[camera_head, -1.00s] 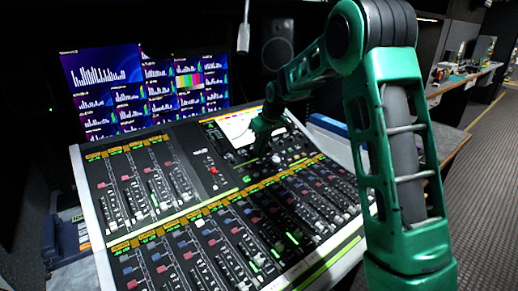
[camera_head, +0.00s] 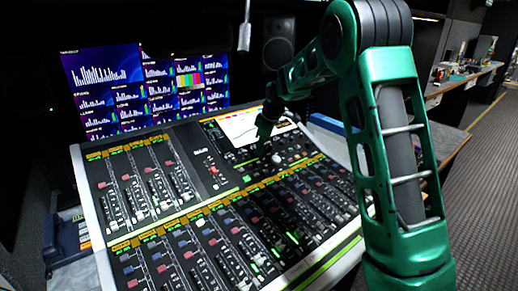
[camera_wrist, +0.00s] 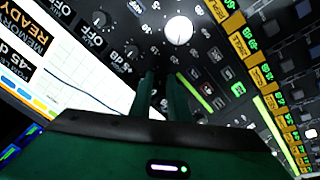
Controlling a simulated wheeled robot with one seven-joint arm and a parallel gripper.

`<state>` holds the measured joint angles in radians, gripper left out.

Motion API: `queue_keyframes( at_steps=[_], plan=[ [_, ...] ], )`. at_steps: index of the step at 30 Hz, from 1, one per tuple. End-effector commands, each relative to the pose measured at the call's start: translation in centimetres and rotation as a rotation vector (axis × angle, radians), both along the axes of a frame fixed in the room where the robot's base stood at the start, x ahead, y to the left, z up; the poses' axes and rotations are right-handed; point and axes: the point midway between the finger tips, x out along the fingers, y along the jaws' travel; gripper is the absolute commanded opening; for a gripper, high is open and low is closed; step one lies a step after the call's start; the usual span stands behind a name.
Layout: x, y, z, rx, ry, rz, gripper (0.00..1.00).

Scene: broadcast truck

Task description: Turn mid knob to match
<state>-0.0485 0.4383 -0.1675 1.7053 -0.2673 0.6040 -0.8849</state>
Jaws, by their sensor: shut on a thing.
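My gripper (camera_head: 262,148) reaches down onto the control panel of the mixing console, just below its screen. In the wrist view my gripper's two green fingers (camera_wrist: 164,78) are close together at the panel, shut on what seems to be a small knob. The fingers hide the knob, so its pointer cannot be read. A bright white round knob (camera_wrist: 178,30) is just beyond the fingertips, also seen right of my gripper in the head view (camera_head: 277,158). Dark knobs with white marks, one upper left (camera_wrist: 100,18) and one nearer the fingers (camera_wrist: 132,52), are free.
The console's lit screen (camera_wrist: 85,68) lies left of the fingers in the wrist view. Rows of faders (camera_head: 240,245) fill the console's front. Monitors (camera_head: 145,90) with bar graphs stand behind it. A dark speaker (camera_head: 279,42) and a hanging grey object (camera_head: 244,38) are at the back.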

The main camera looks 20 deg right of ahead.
Motion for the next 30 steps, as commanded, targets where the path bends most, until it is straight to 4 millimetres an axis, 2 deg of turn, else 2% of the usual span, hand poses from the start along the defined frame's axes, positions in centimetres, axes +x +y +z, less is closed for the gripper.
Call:
queue_keyframes(
  at_steps=[12,30],
  plan=[
    [0.02,-0.14,0.09,-0.106,-0.038,0.257,0.00],
    [0.05,-0.25,0.12,-0.140,-0.050,0.337,0.00]
  ],
)
